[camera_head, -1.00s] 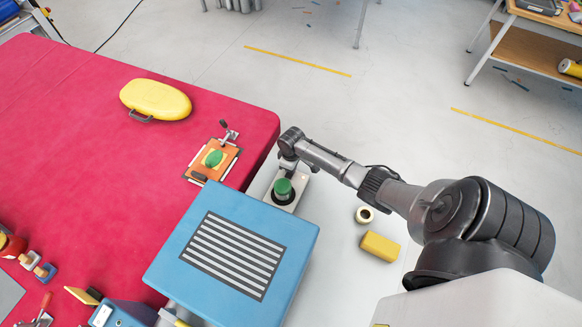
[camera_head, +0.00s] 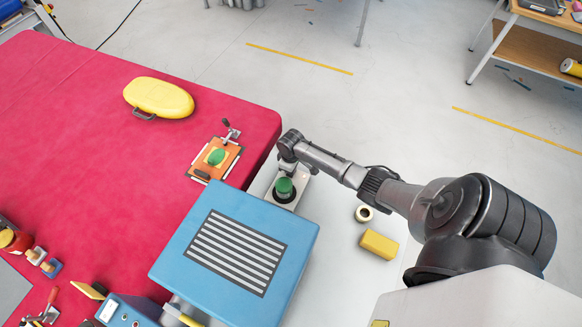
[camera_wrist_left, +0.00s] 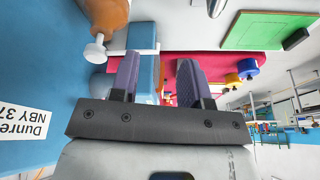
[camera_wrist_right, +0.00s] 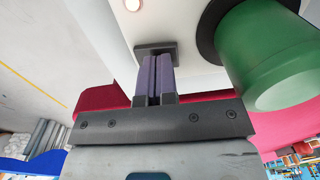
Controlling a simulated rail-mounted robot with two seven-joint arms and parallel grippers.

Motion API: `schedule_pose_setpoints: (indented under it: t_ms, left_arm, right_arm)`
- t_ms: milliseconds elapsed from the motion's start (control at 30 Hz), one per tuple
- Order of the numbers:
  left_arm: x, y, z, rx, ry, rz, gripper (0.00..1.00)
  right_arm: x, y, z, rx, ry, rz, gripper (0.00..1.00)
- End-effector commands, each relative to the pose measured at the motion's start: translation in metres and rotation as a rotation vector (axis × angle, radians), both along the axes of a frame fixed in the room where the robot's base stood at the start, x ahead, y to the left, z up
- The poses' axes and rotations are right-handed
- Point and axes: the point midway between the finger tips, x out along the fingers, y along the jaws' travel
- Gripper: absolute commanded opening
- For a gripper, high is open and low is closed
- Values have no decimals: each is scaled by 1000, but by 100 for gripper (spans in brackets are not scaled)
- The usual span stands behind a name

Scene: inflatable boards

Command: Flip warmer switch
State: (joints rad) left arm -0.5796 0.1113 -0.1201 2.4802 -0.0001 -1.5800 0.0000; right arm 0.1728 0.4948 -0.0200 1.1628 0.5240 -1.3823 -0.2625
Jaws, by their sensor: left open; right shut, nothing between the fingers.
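The warmer is a pale box (camera_head: 303,182) beside the red table, with a green pot (camera_head: 284,188) in a dark ring on top. In the right wrist view its pale panel (camera_wrist_right: 195,82) shows a small lit round light (camera_wrist_right: 132,5) and a dark rectangular switch (camera_wrist_right: 155,47). My right gripper (camera_wrist_right: 158,58) is shut and empty, its fingertips at the switch; I cannot tell if they press it. The green pot (camera_wrist_right: 268,60) is close to its right. My left gripper (camera_wrist_left: 160,75) is open, with a blue block (camera_wrist_left: 145,72) by its left finger; I cannot make it out in the head view.
A blue box with a striped top (camera_head: 236,245) stands in front of the warmer. An orange clamp board (camera_head: 215,160) and a yellow case (camera_head: 158,97) lie on the red table (camera_head: 80,130). A tape roll (camera_head: 364,213) and yellow block (camera_head: 379,245) lie right of the warmer.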

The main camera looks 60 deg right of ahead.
Motion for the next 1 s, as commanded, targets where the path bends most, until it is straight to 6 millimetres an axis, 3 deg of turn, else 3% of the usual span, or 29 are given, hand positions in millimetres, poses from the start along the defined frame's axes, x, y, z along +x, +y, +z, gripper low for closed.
schedule_pose_setpoints:
  t_ms: [167,367,600,1000]
  left_arm:
    - [0,0,1,1,0,-1,43]
    - [0,2,17,7,1,-5,43]
    - [0,4,53,14,0,-9,43]
    - [0,3,47,10,2,-6,43]
  right_arm:
    - [0,0,1,0,0,0,0]
    - [0,-1,17,-1,-1,0,0]
    - [1,-4,49,-1,1,0,0]
    - [2,-14,114,-2,-1,2,0]
